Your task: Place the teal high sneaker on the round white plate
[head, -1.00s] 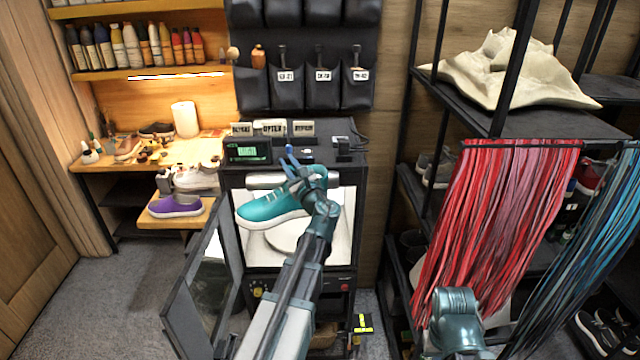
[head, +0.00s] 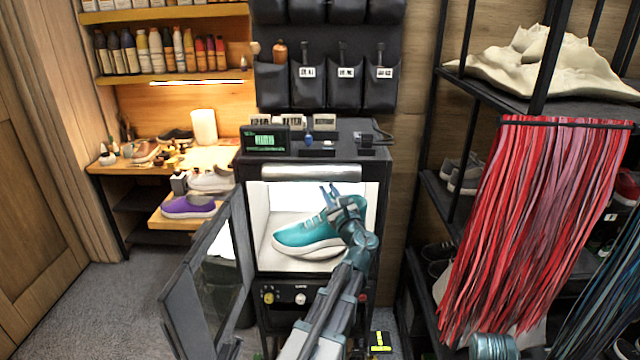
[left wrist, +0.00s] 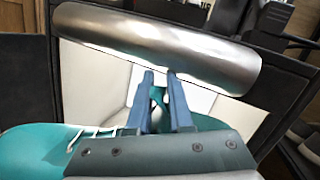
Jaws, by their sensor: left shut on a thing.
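The teal high sneaker (head: 304,234) with a white sole is inside the lit white cabinet, toe to the left and roughly level. My left gripper (head: 329,192) is at its upper part, shut on it. In the left wrist view the two blue fingers (left wrist: 160,90) have a strip of teal between them, and the sneaker's toe part (left wrist: 40,148) with white laces shows at lower left. The round white plate is mostly hidden under the sneaker; I cannot tell whether the sole touches it.
The cabinet's dark door (head: 208,278) stands open at the left. A metal cylinder (left wrist: 160,45) crosses the cabinet's top front, close above the fingers in the wrist view. A purple sneaker (head: 188,206) sits on the side bench. Red strips (head: 535,220) hang at the right.

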